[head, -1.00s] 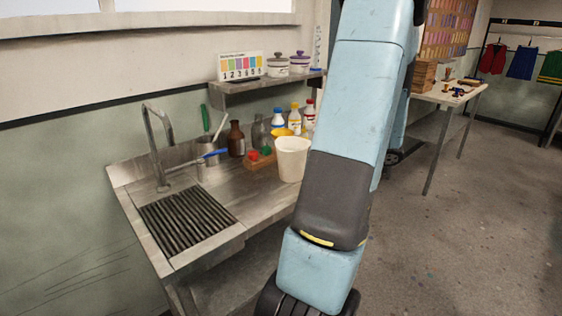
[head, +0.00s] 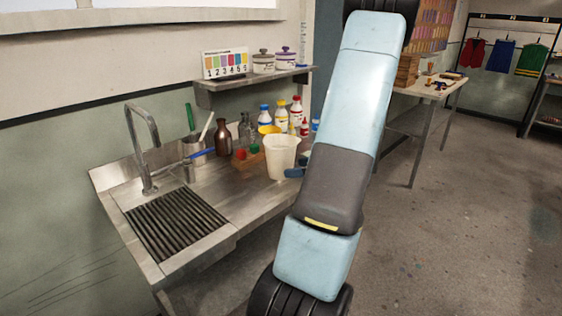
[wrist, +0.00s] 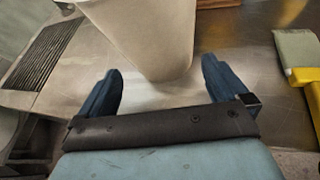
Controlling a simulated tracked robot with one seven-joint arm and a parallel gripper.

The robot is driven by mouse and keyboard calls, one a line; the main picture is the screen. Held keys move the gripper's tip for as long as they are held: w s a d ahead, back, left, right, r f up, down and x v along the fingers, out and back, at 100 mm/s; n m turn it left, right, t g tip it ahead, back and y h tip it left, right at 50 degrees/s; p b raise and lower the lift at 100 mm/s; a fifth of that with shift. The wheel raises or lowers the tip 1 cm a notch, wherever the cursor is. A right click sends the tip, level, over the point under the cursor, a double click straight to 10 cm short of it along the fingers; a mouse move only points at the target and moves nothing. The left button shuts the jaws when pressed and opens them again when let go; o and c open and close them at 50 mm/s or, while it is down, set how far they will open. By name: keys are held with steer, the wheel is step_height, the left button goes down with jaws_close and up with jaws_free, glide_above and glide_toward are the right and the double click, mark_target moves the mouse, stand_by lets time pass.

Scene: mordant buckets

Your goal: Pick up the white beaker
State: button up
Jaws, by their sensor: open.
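The white beaker (head: 281,157) stands upright on the steel counter, right of the sink, in the head view. In the wrist view the beaker (wrist: 150,35) fills the top middle and its upper part is cut off. My gripper (wrist: 160,75) is open, with its two blue fingers apart and the base of the beaker just ahead, in line with the gap between them. In the head view a blue finger (head: 294,172) shows close beside the beaker on its right; the rest of the gripper is hidden behind my arm.
A faucet (head: 143,140) rises by the sink grate (head: 176,225) on the left. A yellow-handled brush (wrist: 300,65) lies right of my gripper. A shelf (head: 250,83) hangs above.

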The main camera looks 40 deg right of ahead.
steer(key=shift+x, duration=2.6)
steer(key=shift+f, duration=0.15)
steer(key=shift+d, duration=0.1)
steer(key=shift+c, duration=0.2)
steer(key=c, duration=1.2)
